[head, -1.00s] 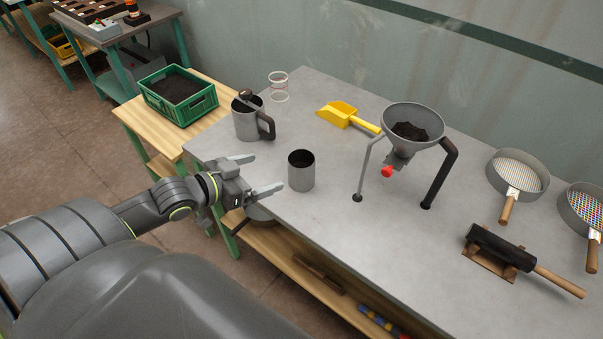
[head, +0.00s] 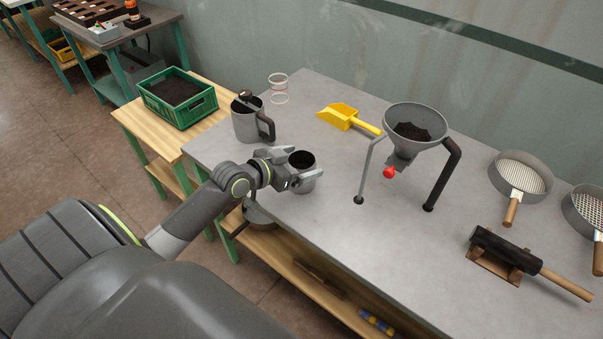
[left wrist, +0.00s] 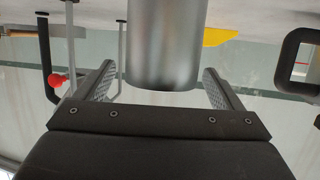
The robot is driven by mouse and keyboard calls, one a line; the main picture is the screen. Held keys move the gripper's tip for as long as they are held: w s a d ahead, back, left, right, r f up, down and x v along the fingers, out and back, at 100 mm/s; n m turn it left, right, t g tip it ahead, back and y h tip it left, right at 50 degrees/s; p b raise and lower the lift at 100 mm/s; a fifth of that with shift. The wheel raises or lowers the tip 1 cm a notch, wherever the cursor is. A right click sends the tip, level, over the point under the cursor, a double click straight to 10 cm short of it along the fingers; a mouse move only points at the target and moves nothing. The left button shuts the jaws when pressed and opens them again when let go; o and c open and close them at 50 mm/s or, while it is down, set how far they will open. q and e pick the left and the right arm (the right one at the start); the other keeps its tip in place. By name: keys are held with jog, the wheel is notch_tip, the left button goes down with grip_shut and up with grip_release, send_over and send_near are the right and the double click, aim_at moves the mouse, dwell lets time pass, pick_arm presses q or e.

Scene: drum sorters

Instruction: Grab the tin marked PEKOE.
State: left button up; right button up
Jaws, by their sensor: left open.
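A grey metal tin (head: 308,186), open at the top with a dark inside, stands upright near the left part of the grey table. No PEKOE marking is readable on it. My left gripper (head: 303,163) is open at the tin, with one finger on each side of it. In the left wrist view, the tin (left wrist: 165,45) hangs upside down in the picture between the two spread fingers, with a gap visible on each side. Part of the tin is hidden by the gripper in the head view. My right gripper is not in view.
A grey jug (head: 247,122) with a dark handle stands behind the tin. A yellow scoop (head: 340,116) and a funnel stand (head: 415,118) holding dark material are to the right. A clear ringed cup (head: 278,88) stands farther back. The table's front edge is close below the tin.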

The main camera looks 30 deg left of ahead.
aim_at(311, 158)
pick_arm(q)
jog(key=shift+x, duration=1.55)
jog(key=shift+a, duration=0.1)
jog(key=shift+c, duration=0.2)
jog(key=c, duration=1.1)
jog(key=shift+r, duration=0.15)
